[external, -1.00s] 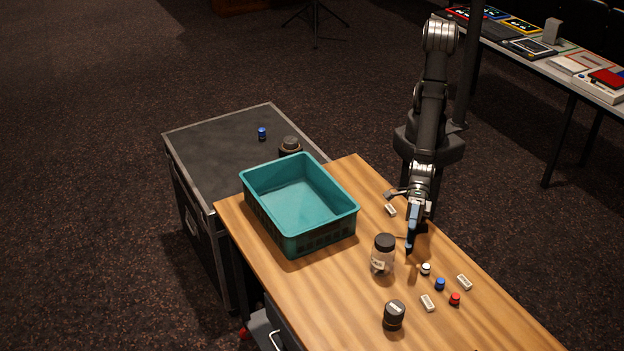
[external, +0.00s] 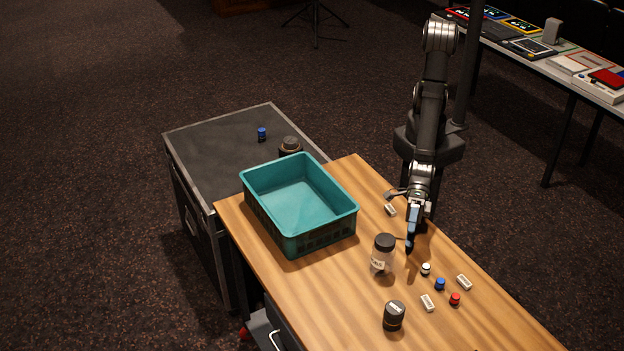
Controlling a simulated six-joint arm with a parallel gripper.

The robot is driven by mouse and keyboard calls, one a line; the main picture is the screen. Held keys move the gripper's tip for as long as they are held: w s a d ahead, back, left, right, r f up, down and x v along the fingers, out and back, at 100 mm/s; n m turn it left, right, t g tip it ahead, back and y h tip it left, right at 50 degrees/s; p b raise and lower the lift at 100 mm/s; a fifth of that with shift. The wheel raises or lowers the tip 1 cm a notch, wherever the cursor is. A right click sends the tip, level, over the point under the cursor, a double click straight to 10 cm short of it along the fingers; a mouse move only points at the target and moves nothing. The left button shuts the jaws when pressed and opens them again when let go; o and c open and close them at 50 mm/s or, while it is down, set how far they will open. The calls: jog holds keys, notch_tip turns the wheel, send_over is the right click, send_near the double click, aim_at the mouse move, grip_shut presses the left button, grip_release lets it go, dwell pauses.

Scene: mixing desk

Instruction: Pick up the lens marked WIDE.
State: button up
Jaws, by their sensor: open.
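A dark lens-like cylinder (external: 394,315) with a small pale label stands upright near the front edge of the wooden desk; its lettering is too small to read. Another dark, lens-like cylinder with a tan ring (external: 290,146) stands on the black case, partly hidden behind the teal bin. I cannot tell which is marked WIDE. My gripper (external: 409,245) is open and points down just right of the glass jar, behind and apart from the front cylinder. Nothing shows between its fingers.
A glass jar with a dark lid (external: 382,255) stands between my gripper and the desk's left edge. White (external: 426,269), blue (external: 440,284) and red (external: 454,299) knobs and small white blocks (external: 428,303) lie to the right. An empty teal bin (external: 299,243) stands at left.

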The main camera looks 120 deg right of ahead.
jog(key=w+a+m+g+h, duration=0.2)
jog(key=w+a+m, duration=0.2)
jog(key=w+a, duration=0.15)
jog(key=m+g+h, duration=0.4)
jog(key=m+g, duration=0.2)
jog(key=m, duration=0.5)
send_near(395, 305)
jog(key=x, duration=0.6)
jog(key=shift+d+f, duration=0.25)
jog(key=shift+f, duration=0.25)
jog(key=shift+a+x, duration=0.2)
jog(key=shift+x, duration=1.1)
jog(key=shift+a+x, duration=0.2)
jog(key=shift+x, duration=1.1)
jog(key=shift+r, duration=0.15)
jog(key=c, duration=1.2)
jog(key=shift+w, duration=0.1)
jog(key=shift+c, duration=0.4)
jog(key=shift+r, duration=0.1)
